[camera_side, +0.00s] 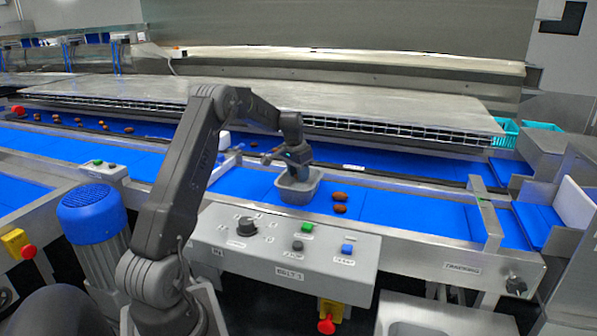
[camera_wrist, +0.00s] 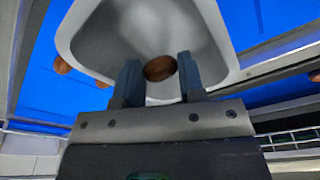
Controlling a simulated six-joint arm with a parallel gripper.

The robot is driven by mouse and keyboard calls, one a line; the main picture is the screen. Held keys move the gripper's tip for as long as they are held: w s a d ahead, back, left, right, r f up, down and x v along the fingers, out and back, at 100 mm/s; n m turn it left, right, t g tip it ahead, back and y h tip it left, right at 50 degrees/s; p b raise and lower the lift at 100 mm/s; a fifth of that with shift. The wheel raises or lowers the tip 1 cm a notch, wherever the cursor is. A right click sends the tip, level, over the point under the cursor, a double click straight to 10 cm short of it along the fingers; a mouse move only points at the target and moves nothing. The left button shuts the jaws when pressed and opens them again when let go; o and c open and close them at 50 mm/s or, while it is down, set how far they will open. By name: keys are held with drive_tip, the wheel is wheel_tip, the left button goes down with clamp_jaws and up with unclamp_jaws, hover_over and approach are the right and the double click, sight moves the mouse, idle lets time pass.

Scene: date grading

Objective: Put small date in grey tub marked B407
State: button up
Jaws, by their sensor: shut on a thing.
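A grey tub (camera_side: 299,195) stands on the blue belt in the side view; no marking on it can be read. In the wrist view the tub (camera_wrist: 205,45) fills the upper middle. My gripper (camera_side: 297,172) is over the tub, pointing down at its opening. In the wrist view my gripper (camera_wrist: 160,75) is shut on a brown date (camera_wrist: 160,68), held between the fingertips with the tub's inside behind it. I cannot tell how high the date is above the tub's floor. The held date is hidden in the side view.
Two brown dates, one nearer (camera_side: 340,209) and one farther (camera_side: 339,196), lie on the belt just right of the tub. A grey control box (camera_side: 270,255) is in front. More dates lie on the belt behind. The belt further right is clear.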

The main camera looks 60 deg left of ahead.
sight(298, 186)
drive_tip(key=shift+f, duration=2.5)
idle(1.6)
drive_tip(key=o, duration=0.7)
wheel_tip(298, 186, up, 14)
drive_tip(key=s, duration=0.2)
drive_tip(key=d+r, duration=0.5)
drive_tip(key=d, duration=0.7)
drive_tip(key=s+d+r+m+t, duration=0.1)
drive_tip(key=s+d+r, duration=0.15)
drive_tip(key=d, duration=0.45)
drive_tip(key=s+d+r+m+t, duration=0.1)
drive_tip(key=s+d+r, duration=0.15)
drive_tip(key=d, duration=0.45)
drive_tip(key=shift+m+t, duration=0.6)
drive_tip(key=shift+t, duration=0.3)
drive_tip(key=s+d+f, duration=0.1)
drive_tip(key=s+d, duration=0.3)
drive_tip(key=s, duration=0.1)
drive_tip(key=s+d+f, duration=0.2)
drive_tip(key=s+d, duration=0.3)
drive_tip(key=s+d+f, duration=0.2)
drive_tip(key=s+d, duration=0.2)
drive_tip(key=s, duration=0.1)
drive_tip(key=shift+s+d, duration=0.4)
